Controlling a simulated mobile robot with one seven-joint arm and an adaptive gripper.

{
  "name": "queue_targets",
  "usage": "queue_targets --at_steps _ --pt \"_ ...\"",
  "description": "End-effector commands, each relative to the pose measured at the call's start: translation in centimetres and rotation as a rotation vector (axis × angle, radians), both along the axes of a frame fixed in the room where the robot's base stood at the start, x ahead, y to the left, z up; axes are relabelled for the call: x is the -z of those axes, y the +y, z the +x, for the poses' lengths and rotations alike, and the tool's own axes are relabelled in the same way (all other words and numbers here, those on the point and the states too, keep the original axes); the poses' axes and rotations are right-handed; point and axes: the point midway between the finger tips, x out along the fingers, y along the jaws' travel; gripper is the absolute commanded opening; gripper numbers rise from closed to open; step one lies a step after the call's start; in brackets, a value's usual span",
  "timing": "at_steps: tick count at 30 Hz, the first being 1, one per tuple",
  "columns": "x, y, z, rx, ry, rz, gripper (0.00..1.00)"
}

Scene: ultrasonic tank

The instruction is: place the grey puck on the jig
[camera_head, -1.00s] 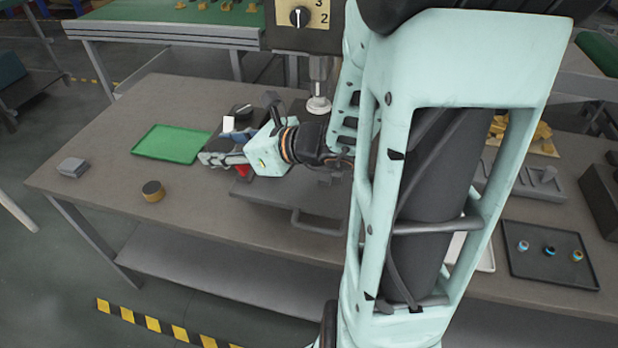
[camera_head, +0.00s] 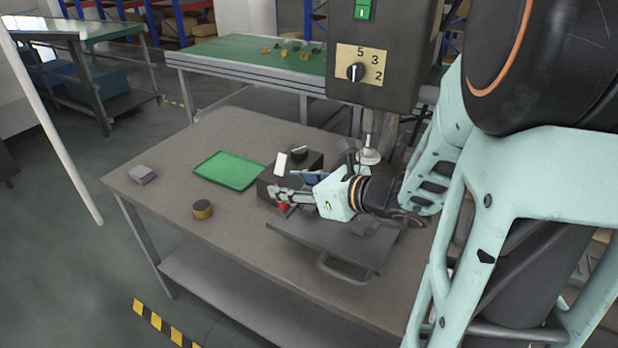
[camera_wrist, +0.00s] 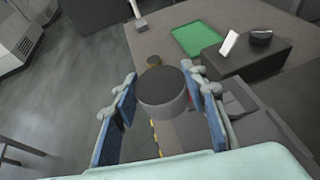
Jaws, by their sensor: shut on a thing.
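My gripper (camera_wrist: 162,112), with blue finger pads, is shut on the grey puck (camera_wrist: 163,92) in the wrist view. The puck is round with a dark flat top and sits between the two fingers. In the head view my gripper (camera_head: 288,192) is over the table beside a dark box; the puck cannot be made out clearly there. I cannot tell for sure which thing is the jig. Grey fixture parts (camera_wrist: 238,103) show just right of the fingers in the wrist view, partly hidden by them.
The dark box (camera_head: 310,163) carries a black knob and a tilted white plate. A green mat (camera_head: 228,170), a brown round piece (camera_head: 202,209) and a small grey block (camera_head: 142,174) lie left on the table (camera_head: 235,235). A machine head (camera_head: 385,50) overhangs behind my arm.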

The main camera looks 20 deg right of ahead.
Motion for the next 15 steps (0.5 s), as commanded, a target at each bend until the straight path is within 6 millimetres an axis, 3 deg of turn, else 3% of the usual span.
queue_targets --at_steps 9,15 --pt "3.0 -6.9 0.8 0.005 0.001 0.003 0.09" --pt "6.2 -9.2 1.0 0.002 0.003 0.004 0.09"
